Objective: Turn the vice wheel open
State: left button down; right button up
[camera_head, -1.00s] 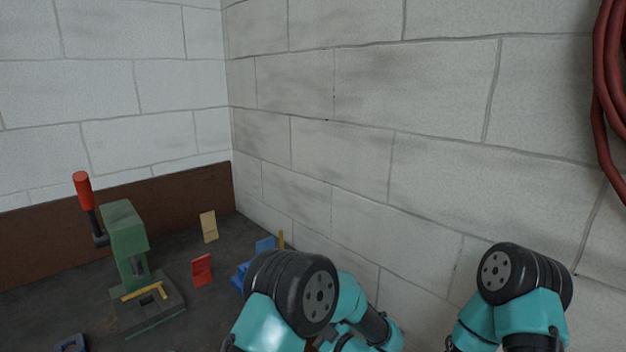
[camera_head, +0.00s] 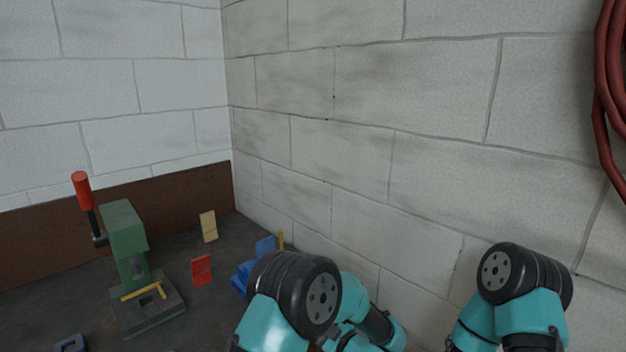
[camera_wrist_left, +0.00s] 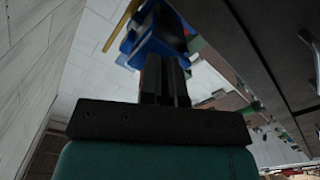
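The blue vice (camera_head: 243,276) stands on the bench beside the right wall, with a yellow bar (camera_head: 281,239) upright next to it. My left arm hides much of it in the head view. The blue vice also shows at the top of the left wrist view (camera_wrist_left: 152,38), with the yellow bar (camera_wrist_left: 126,18) to its left. My left gripper (camera_wrist_left: 164,62) points at the blue vice, its dark fingers close together with no clear gap. I cannot tell whether the tips touch it, and no wheel is clearly visible. My right gripper is out of view.
A green press (camera_head: 126,240) with a red-handled lever (camera_head: 82,190) stands on the dark bench at left. The block wall (camera_head: 380,150) is close on the right.

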pick_arm(q)
jog(key=shift+v, duration=2.5)
